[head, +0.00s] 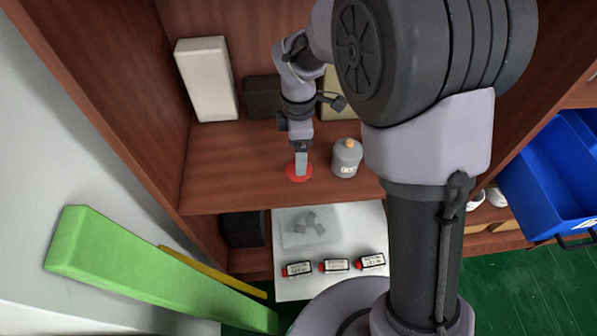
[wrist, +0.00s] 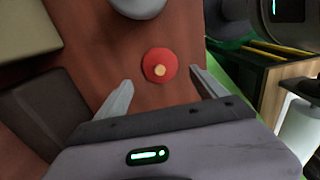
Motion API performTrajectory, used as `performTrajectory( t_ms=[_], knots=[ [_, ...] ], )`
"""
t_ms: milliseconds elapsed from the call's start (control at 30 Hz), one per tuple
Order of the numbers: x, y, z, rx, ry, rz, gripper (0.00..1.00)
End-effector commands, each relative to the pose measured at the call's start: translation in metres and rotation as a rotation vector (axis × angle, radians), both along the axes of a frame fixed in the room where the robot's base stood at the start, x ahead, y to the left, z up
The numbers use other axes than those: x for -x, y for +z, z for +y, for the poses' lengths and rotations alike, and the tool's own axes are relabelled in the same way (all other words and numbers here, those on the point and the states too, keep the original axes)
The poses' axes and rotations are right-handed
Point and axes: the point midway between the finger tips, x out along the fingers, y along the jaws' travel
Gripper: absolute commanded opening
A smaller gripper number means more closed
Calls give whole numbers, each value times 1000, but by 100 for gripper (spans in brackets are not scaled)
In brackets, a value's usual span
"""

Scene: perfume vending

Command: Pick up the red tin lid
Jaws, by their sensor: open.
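The red tin lid (head: 293,174) lies on the brown wooden shelf (head: 225,182), in the head view partly hidden behind my gripper (head: 301,160). In the wrist view the lid (wrist: 153,68) is a red disc with a small pale knob in its middle. My gripper (wrist: 160,88) is open and empty there, its two fingers apart. The lid appears just beyond the fingertips, between their lines, and the fingers do not hold it.
A grey tin (head: 346,160) with an orange cap stands close right of the lid. A cream box (head: 207,79) and a dark box (head: 264,97) stand at the shelf's back. Below, a white board (head: 290,262) holds a clear tray and labelled bottles. A blue bin (head: 555,165) is at right.

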Motion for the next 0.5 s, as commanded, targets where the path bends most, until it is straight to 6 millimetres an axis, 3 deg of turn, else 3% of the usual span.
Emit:
performTrajectory(
  t_ms=[300, 500],
  knots=[
    [1, -58, 0, 0, -1, 3, 81],
    [0, -57, 0, 0, -1, 0, 81]
  ],
)
